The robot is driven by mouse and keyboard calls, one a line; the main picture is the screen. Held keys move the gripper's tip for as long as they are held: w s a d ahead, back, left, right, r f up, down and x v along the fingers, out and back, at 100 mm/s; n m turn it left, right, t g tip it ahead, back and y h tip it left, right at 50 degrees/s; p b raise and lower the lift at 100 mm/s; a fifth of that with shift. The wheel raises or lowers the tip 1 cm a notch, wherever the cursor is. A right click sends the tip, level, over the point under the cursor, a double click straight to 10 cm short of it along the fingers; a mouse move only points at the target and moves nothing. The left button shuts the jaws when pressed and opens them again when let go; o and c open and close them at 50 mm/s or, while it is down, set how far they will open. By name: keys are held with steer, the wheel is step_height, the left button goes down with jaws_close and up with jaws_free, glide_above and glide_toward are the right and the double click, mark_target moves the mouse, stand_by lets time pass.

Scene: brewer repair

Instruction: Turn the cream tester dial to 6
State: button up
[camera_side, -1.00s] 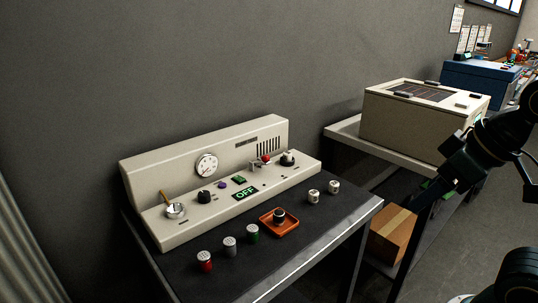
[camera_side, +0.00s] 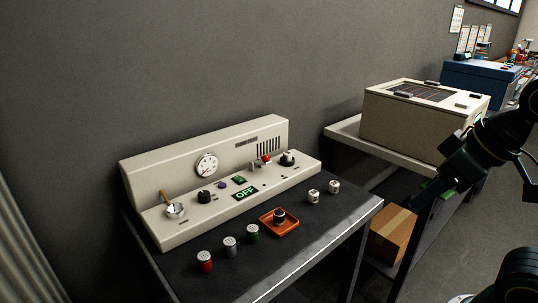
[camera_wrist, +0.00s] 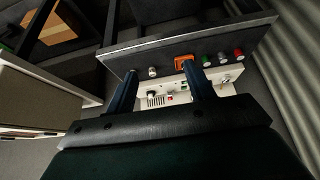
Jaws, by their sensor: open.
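The cream tester (camera_side: 225,180) is a long console on a dark table, also partly visible in the wrist view (camera_wrist: 225,88). Its sloped back carries a round white dial face (camera_side: 207,165). On its deck are a black knob (camera_side: 204,196) at the left, another dark knob on a pale base (camera_side: 288,158) at the right, and a green OFF display (camera_side: 246,193). Knob settings are too small to read. My gripper (camera_wrist: 160,67) is open and empty. In the side view it is at the right, well apart from the tester; its fingers hide part of the tester in the wrist view.
Red, grey and green-marked canisters (camera_side: 205,262) and an orange tray (camera_side: 280,222) holding a dark knob-like part stand before the tester. Two small pale cylinders (camera_side: 314,196) are to their right. A large cream box (camera_side: 415,122) stands on the neighbouring bench, with a cardboard box (camera_side: 393,232) below.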

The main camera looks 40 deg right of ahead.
steer(key=w+a+r+n+y, duration=0.1)
steer(key=w+a+r, duration=0.1)
steer(key=w+r, duration=0.3)
steer(key=w+a+r+n+y, duration=0.1)
steer(key=w+a+r+n, duration=0.1)
steer(key=w, duration=0.5)
steer(key=n+g+y, duration=0.2)
steer(key=n+g, duration=0.1)
steer(key=n, duration=0.5)
glide_above(204, 193)
steer(key=s+d, duration=0.3)
steer(key=d, duration=0.2)
step_height(204, 193, down, 10)
steer(key=shift+w+d+f, duration=0.15)
steer(key=shift+w+f, duration=0.05)
steer(key=shift+f, duration=0.05)
steer(key=shift+f, duration=0.1)
steer(key=shift+s+x, duration=0.1)
steer(key=shift+x, duration=3.3)
steer(key=shift+s+x, duration=0.15)
steer(key=shift+x, duration=3.25)
